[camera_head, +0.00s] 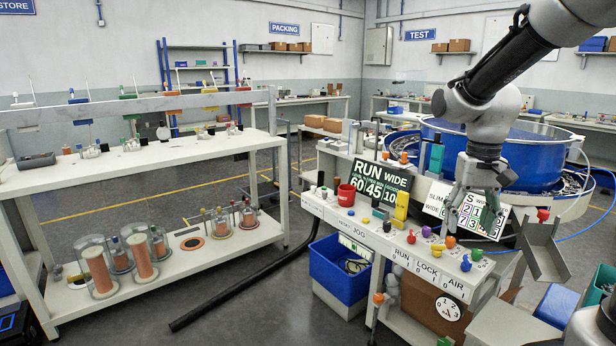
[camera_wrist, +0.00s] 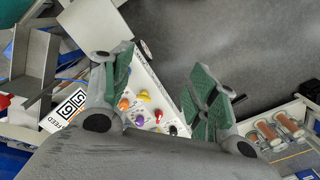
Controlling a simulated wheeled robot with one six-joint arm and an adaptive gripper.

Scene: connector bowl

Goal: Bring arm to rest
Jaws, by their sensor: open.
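My gripper (camera_head: 478,200) hangs at the end of my arm on the right of the head view, above the control bench (camera_head: 345,222). In the wrist view its two green-padded fingers (camera_wrist: 165,95) stand wide apart with nothing between them. The bench carries coloured knobs and buttons, a red cup (camera_head: 346,195) and a yellow block (camera_head: 402,206). The fingers overlap the number card (camera_head: 460,208) in the head view. I cannot tell the exact height of the fingertips above the bench.
A large blue bowl (camera_head: 530,150) stands behind my gripper. A metal chute (camera_head: 543,250) is to its right. A blue bin (camera_head: 338,275) sits under the bench. A long white bench (camera_head: 150,165) is at left. The grey floor (camera_head: 230,280) between the benches is mostly clear, with a black hose across it.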

